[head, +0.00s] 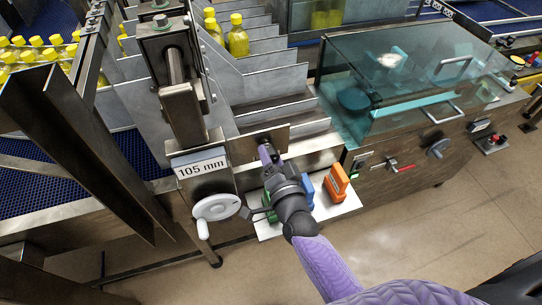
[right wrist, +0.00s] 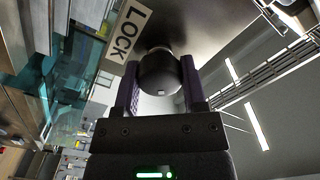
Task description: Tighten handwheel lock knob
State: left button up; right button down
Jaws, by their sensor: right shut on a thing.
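The lock knob (right wrist: 160,72) is dark and round and sits under a metal plate with a LOCK label (right wrist: 126,36) beside it in the right wrist view. My right gripper (head: 267,152) has its two purple fingers on either side of the knob and is shut on it. In the head view the gripper hides the knob. The white handwheel (head: 216,206) with its crank handle is to the left of the gripper, below the 105 mm display (head: 201,168). My left gripper is not in view.
A white shelf (head: 335,208) below my right gripper holds an orange block (head: 337,183), a blue block (head: 307,190) and a green one. Metal lane dividers and yellow-capped bottles (head: 238,38) are behind. A glass-covered machine (head: 400,75) stands at right, with open floor before it.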

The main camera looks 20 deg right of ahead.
jog(key=m, duration=0.3)
jog(key=shift+f+m, duration=0.1)
jog(key=shift+m, duration=0.2)
jog(key=shift+m+b, duration=0.6)
jog(key=shift+m, duration=1.3)
jog(key=shift+c, duration=0.7)
grip_release()
jog(key=shift+m, duration=0.3)
jog(key=shift+s, duration=0.1)
jog(key=s, duration=1)
jog(key=shift+d+b, duration=0.2)
jog(key=shift+b, duration=0.25)
